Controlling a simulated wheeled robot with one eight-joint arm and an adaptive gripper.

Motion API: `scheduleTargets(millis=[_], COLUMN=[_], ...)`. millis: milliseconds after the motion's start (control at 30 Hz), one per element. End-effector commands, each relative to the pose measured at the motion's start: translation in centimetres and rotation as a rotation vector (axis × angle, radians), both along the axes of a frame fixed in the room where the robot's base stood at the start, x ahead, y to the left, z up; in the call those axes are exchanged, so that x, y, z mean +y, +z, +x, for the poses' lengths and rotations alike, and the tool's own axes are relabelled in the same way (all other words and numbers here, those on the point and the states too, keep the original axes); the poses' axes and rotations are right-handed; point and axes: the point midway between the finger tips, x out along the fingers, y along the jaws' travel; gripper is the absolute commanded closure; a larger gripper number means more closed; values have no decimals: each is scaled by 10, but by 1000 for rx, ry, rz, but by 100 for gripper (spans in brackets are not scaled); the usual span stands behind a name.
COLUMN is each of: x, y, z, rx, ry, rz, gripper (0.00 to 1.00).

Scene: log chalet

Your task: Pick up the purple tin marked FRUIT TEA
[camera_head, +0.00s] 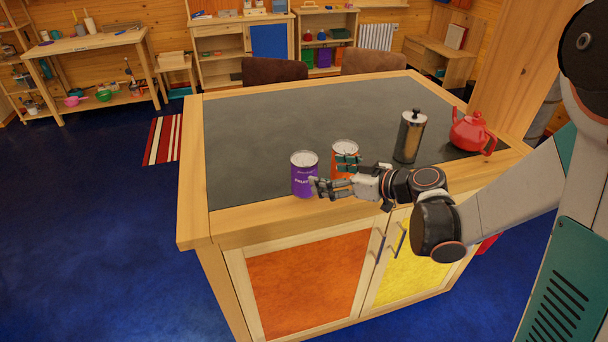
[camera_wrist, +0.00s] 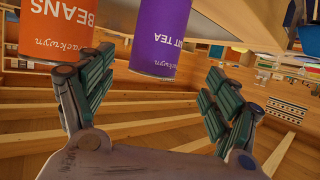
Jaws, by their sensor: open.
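The purple tin (camera_head: 304,174) stands upright near the front edge of the dark counter top. In the wrist view the purple tin (camera_wrist: 160,38) hangs upside down in the picture, with part of FRUIT TEA readable. My gripper (camera_head: 332,175) is open beside the tin's right side, at the front of the counter. In the wrist view my gripper (camera_wrist: 156,82) has its two green-padded fingers spread, with the purple tin showing in the gap between them. Nothing is held. Whether a finger touches the tin cannot be told.
An orange BEANS tin (camera_head: 343,156) stands close right of the purple tin, partly behind my gripper; it shows at left in the wrist view (camera_wrist: 55,28). A French press (camera_head: 409,138) and red teapot (camera_head: 470,131) stand farther right. The counter's left and back (camera_head: 270,115) are clear.

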Motion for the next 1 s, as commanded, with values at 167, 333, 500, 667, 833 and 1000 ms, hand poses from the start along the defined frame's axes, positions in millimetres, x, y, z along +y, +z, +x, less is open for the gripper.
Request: scheduleTargets(millis=[167, 333, 500, 667, 833, 1000], x=[22, 30, 36, 51, 65, 66], y=[-11, -14, -16, -20, -26, -26], z=[18, 25, 33, 50, 62, 63], rx=[1, 2, 1, 1, 1, 1], ry=[2, 1, 1, 2, 1, 0], rz=[0, 0, -1, 0, -1, 0], gripper=[18, 18, 18, 18, 18, 18])
